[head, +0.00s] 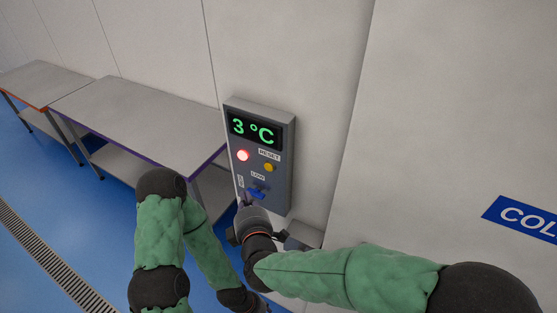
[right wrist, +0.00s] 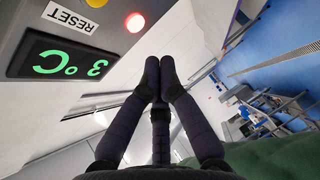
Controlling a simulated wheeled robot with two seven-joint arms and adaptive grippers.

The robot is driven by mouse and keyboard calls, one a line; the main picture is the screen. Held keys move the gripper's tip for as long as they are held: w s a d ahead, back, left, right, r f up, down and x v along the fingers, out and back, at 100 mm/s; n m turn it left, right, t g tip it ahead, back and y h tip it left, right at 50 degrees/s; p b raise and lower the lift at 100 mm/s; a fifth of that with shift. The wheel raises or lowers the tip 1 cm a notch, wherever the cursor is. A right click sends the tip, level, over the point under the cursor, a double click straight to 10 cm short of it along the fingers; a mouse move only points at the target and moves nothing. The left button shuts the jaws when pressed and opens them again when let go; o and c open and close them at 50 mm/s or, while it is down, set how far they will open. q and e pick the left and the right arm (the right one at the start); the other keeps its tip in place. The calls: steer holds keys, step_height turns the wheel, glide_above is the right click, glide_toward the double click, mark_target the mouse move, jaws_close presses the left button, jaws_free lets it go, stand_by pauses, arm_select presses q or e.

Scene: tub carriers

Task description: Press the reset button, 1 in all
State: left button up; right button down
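The grey control panel (head: 287,165) is on the pale wall, with a lit green "3 °C" display (head: 253,129). A yellow round button (head: 268,167) sits under the RESET label (head: 269,155); it also shows at the top edge of the right wrist view (right wrist: 97,3). My right gripper (head: 246,198) is near the panel's lower part, below the button. In the right wrist view its dark fingertips (right wrist: 160,68) are together with nothing between them, apart from the button.
A red light (head: 243,155) glows left of the button. Steel tables (head: 140,110) stand along the wall to the left. Blue floor with a drain grate (head: 45,255) lies clear in front.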

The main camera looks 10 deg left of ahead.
mark_target(269, 167)
steer(key=shift+a, duration=0.1)
stand_by(0.3)
steer(key=w+d+b, duration=0.3)
steer(key=w, duration=0.5)
steer(key=shift+w, duration=0.1)
steer(key=shift+w+d+r, duration=0.1)
steer(key=shift+w+d, duration=0.05)
steer(key=shift+w, duration=0.05)
stand_by(1.4)
steer(key=shift+w, duration=0.25)
